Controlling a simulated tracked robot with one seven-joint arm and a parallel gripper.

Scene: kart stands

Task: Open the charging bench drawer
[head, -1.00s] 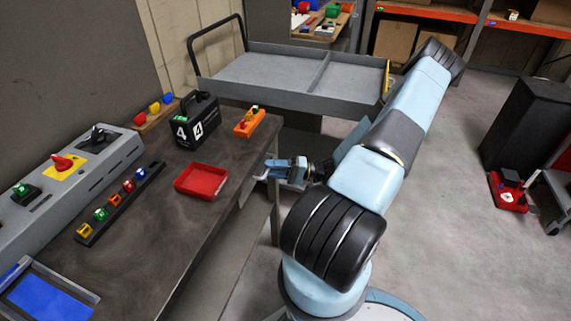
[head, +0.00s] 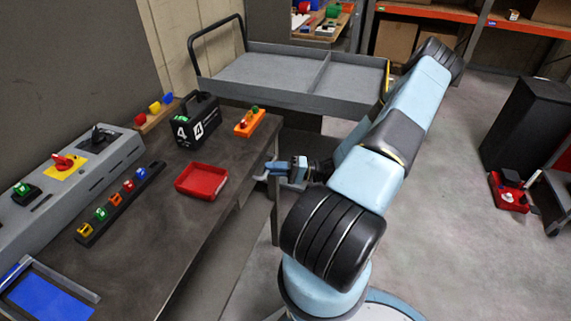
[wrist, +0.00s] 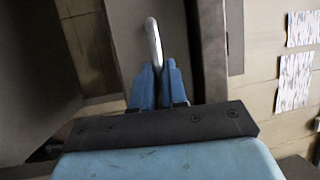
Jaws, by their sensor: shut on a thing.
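The charging bench (head: 150,235) has a dark top and runs along the left in the head view. My gripper (head: 275,170) is at the side of the bench, just below the top's edge. In the wrist view my gripper (wrist: 154,85) has its two blue fingers closed on a pale rounded bar, the drawer handle (wrist: 153,42). The handle stands out between and beyond the fingertips. The grey drawer front lies behind it. In the head view the drawer is mostly hidden below the bench top, and I cannot tell how far out it is.
On the bench are a red tray (head: 203,181), a black case marked 4 (head: 196,121), an orange block holder (head: 249,123) and a grey switch panel (head: 75,175). A grey cart (head: 290,75) stands behind my arm.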

